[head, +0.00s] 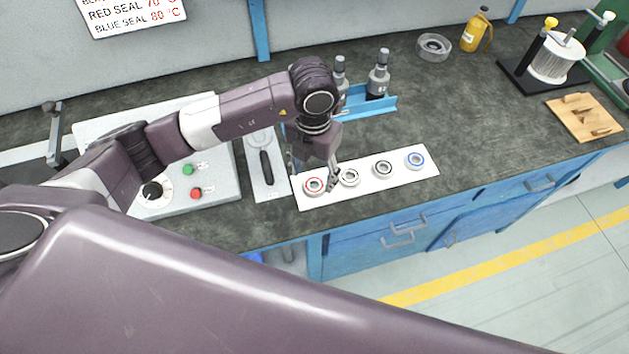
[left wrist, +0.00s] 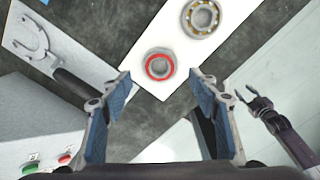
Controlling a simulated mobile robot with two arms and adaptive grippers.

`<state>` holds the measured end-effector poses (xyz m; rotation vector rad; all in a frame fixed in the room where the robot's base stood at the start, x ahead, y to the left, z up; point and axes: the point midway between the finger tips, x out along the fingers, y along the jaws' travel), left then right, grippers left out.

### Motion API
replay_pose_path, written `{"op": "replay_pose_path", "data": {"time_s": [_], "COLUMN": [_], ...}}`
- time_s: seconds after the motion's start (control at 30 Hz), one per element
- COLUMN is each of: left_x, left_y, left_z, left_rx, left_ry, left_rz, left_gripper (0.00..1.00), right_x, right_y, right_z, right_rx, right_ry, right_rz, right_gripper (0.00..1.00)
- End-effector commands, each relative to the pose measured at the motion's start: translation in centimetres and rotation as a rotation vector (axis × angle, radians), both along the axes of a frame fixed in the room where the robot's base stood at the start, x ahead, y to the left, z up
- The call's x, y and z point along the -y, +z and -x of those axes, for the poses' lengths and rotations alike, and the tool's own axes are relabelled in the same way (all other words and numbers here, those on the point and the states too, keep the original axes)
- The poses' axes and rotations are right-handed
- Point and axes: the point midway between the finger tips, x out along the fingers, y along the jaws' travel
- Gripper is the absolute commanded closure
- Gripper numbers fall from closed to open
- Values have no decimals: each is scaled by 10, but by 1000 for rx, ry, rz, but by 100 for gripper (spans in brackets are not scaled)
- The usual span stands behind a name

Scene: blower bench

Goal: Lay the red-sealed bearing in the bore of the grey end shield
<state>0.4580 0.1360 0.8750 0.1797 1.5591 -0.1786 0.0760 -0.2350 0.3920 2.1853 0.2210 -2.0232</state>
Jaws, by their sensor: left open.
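The red-sealed bearing (head: 314,186) lies at the left end of a white strip (head: 423,156); its red ring also shows in the left wrist view (left wrist: 159,66). My left gripper (head: 313,177) is open and points down just over the red-sealed bearing. In the left wrist view the bearing appears beyond and between the spread fingers, apart from them. The grey end shield (head: 434,47), a round grey part with a central opening, sits at the back of the bench. My right gripper (left wrist: 252,97) shows small at the right of the left wrist view; its opening is unclear.
Several other bearings, including a blue-sealed one (head: 415,160), share the strip. A panel with knob and buttons (head: 222,186) and a black-handled tool (head: 266,168) lie left.

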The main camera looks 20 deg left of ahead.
Motion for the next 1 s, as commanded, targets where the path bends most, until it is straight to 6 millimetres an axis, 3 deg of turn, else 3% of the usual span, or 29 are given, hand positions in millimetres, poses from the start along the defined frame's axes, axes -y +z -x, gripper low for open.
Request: {"op": "replay_pose_path", "data": {"time_s": [0.07,0.2,0.5,0.9,1.0], "left_x": [1,1,1,1,1], "left_y": [-10,-29,-34,-34,-34], "left_z": [1,0,-1,-1,-1], "left_rx": [-7,-3,0,0,0], "left_ry": [1,0,-1,-1,0], "left_rz": [-2,0,0,0,1], "left_gripper": [45,45,46,90,93], "right_x": [0,0,-2,0,0], "right_y": [10,12,14,13,13], "right_z": [6,3,-24,-11,-10], "right_rx": [-7,-3,35,17,14], "right_ry": [0,0,0,0,0], "right_rz": [1,1,-4,-2,-1], "right_gripper": [60,60,60,60,60]}}
